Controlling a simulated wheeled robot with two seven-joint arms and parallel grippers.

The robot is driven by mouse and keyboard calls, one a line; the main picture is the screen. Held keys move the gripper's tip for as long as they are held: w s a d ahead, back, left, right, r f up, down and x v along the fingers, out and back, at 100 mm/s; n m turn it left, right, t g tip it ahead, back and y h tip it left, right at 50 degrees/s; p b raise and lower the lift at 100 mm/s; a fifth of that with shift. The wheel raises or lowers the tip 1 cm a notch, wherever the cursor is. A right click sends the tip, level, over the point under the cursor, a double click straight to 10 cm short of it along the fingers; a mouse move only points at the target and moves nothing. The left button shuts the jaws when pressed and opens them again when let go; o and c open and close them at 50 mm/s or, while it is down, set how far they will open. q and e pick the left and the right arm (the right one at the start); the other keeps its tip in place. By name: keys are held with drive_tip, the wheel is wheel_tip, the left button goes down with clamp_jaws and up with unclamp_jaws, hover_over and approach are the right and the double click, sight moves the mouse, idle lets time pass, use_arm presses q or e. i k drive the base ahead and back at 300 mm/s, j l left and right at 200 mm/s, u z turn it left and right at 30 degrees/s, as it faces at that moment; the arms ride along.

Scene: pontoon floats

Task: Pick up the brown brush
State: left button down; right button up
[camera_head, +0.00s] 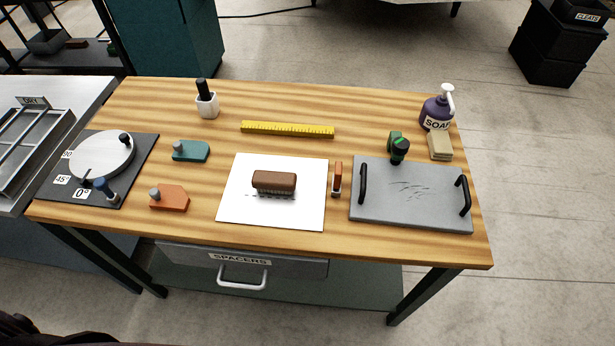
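The brown brush (274,181) lies on a white sheet (308,206) near the middle of the wooden table. Its brown back faces up and its pale bristles face down on the sheet, beside a dashed line. Nothing covers it. Neither of my grippers shows in the head view.
An orange-and-white tool (337,178) stands close right of the sheet, then a grey tray (411,212) with black handles. Left are an orange block (169,198), a teal block (191,152) and a dial plate (112,192). A yellow ruler (287,129) lies behind. The table's front strip is clear.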

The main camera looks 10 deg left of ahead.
sight(266, 182)
drive_tip(key=l+u, duration=0.25)
drive_tip(key=l, duration=0.3)
drive_tip(key=l+u, duration=0.2)
drive_tip(key=l, duration=0.3)
drive_tip(key=k+l+u, duration=0.25)
drive_tip(key=l, duration=0.25)
drive_tip(key=i+l, duration=0.05)
drive_tip(key=i, duration=0.05)
